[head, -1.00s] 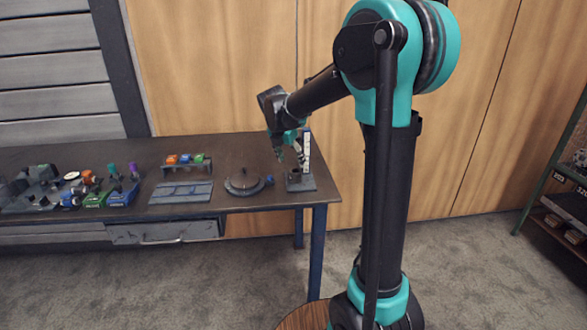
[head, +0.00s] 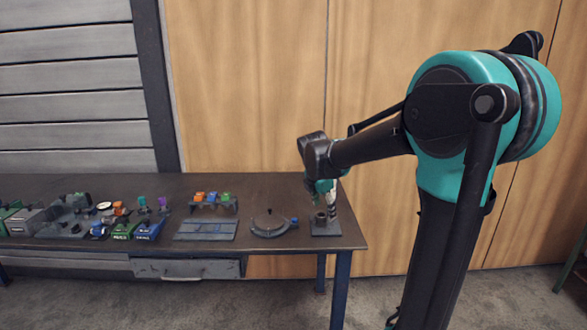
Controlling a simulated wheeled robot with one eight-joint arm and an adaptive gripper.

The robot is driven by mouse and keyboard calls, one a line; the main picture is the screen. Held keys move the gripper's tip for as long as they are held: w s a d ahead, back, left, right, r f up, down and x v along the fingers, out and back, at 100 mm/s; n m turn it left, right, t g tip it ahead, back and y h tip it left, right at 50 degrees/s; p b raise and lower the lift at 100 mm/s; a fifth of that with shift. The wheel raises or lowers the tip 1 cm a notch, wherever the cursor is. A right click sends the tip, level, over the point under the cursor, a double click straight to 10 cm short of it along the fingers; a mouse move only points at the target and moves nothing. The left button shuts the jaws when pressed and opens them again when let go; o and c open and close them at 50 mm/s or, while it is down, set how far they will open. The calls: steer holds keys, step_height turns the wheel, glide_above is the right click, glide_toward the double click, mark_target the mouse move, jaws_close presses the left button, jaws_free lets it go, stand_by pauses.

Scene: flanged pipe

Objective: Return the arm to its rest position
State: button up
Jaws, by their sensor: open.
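My gripper (head: 320,196) hangs at the end of my black and teal arm, over the right end of the dark workbench (head: 270,187). Its fingers point down and are small in this view. It is open, and I see nothing between the fingers. Just below and behind it stands a small fixture (head: 326,230) with a grey base and a light upright post, partly hidden by the gripper. I cannot tell whether the fingers touch it.
A wood-panelled wall (head: 245,90) rises behind the bench.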

steer(key=s+d+f+m, duration=0.2)
steer(key=s+f+m, duration=0.3)
steer(key=s+m, duration=0.3)
steer(key=s+d+f+m+y, duration=0.1)
steer(key=s+d+f+m, duration=0.1)
steer(key=s+f+m, duration=0.3)
steer(key=s+d+f+m+y, duration=0.1)
steer(key=s+f+m, duration=0.3)
steer(key=s+m, duration=0.6)
steer(key=shift+s+d+f+m+t, duration=0.35)
steer(key=shift+s+d, duration=0.2)
steer(key=shift+d, duration=0.25)
